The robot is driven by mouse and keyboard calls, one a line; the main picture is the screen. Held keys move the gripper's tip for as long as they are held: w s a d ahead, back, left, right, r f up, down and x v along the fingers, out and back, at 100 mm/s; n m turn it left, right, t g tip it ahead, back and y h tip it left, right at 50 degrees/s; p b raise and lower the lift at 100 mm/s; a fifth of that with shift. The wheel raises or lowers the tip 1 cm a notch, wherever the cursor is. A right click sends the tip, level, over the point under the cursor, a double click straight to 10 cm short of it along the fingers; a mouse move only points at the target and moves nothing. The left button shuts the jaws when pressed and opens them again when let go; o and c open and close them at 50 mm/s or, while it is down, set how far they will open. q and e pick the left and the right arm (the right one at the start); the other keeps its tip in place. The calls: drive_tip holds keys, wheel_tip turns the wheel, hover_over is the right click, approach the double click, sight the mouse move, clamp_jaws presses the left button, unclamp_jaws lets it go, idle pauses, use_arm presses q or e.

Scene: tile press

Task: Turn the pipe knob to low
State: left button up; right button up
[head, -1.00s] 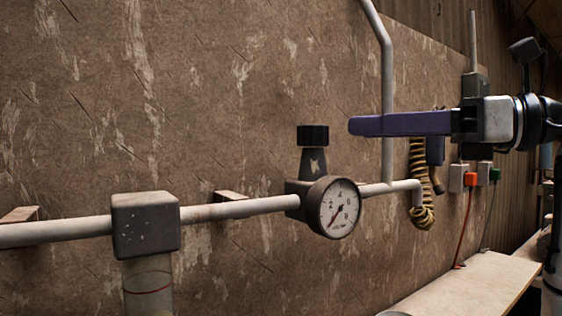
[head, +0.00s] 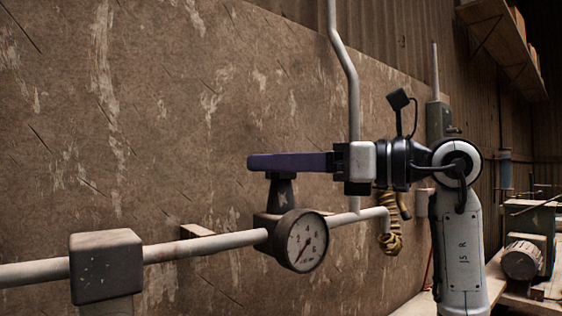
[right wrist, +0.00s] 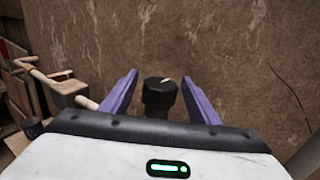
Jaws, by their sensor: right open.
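The pipe knob (right wrist: 160,96) is a black round cap with a pale mark on its top edge. In the right wrist view it sits between the two purple fingers of my open right gripper, with a gap on each side. In the head view the finger hides the knob, and only its dark neck (head: 282,190) shows below. My right gripper (head: 252,162) reaches in level from the right at knob height. The round white pressure gauge (head: 302,241) is below the knob; its needle points to the lower left. My left gripper is not in view.
A pale pipe (head: 205,246) runs along the worn wall panel, with a grey block joint (head: 106,266) at left. A vertical pipe (head: 353,95) and a coiled yellow hose (head: 390,243) are behind my right arm. A bench with machinery (head: 522,260) stands at right.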

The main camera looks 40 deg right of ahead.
drive_tip(key=shift+c, duration=0.3)
drive_tip(key=c, duration=1)
drive_tip(key=shift+d+n+g+y, duration=0.1)
drive_tip(key=shift+n+g+y, duration=0.35)
drive_tip(key=shift+y, duration=0.25)
drive_tip(key=shift+n+g+y, duration=0.25)
drive_tip(key=shift+n+y, duration=0.1)
drive_tip(key=shift+y, duration=0.05)
drive_tip(key=o, duration=1.1)
drive_tip(key=shift+c, duration=0.2)
